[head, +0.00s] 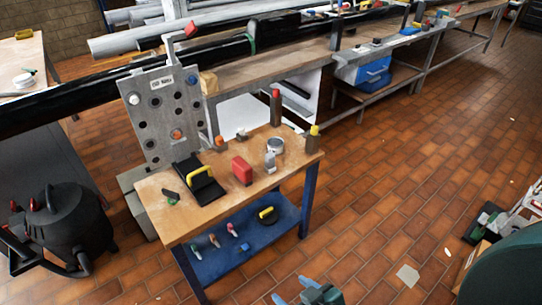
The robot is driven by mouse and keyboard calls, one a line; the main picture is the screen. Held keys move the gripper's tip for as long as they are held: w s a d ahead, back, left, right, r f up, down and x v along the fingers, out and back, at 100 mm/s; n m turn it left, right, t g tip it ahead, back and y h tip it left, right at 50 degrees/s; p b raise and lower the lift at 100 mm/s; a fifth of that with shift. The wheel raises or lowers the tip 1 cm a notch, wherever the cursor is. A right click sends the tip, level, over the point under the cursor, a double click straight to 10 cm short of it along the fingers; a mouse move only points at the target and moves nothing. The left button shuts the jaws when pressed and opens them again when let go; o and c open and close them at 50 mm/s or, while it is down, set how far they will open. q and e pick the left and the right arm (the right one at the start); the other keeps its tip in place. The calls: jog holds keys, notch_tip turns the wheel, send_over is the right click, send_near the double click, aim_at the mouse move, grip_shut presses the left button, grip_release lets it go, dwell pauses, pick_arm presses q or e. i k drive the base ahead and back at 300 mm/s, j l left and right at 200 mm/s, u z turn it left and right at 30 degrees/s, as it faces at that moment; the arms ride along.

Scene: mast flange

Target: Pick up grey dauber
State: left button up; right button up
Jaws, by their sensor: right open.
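A small upright grey piece (269,160), which looks like the grey dauber, stands on the wooden top of the small workbench (225,207), toward its right side. It is too small to make out its details. A silver round tin (275,145) is right behind it, and a red block (242,170) stands to its left. My right gripper (294,291) shows at the bottom edge, low in front of the bench and well apart from the grey piece. It is open, with nothing seen between its light blue fingers. My left gripper is not in view.
On the bench are a black pad with a yellow handle (199,181), a red-topped post (275,108) and a yellow-topped post (313,139). A grey flange plate (165,115) rises behind. The blue lower shelf (225,255) holds several small tools. Tiled floor at right is mostly clear.

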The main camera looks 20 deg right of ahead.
aim_at(269, 167)
jog(key=i+l+u, duration=0.1)
jog(key=u, duration=0.35)
jog(key=l+u, duration=0.6)
jog(key=u, duration=0.3)
jog(key=l+u, duration=0.35)
jog(key=l, duration=0.75)
jog(key=k+l, duration=0.1)
jog(key=l, duration=0.3)
jog(key=k+l, duration=0.1)
jog(key=l, duration=0.3)
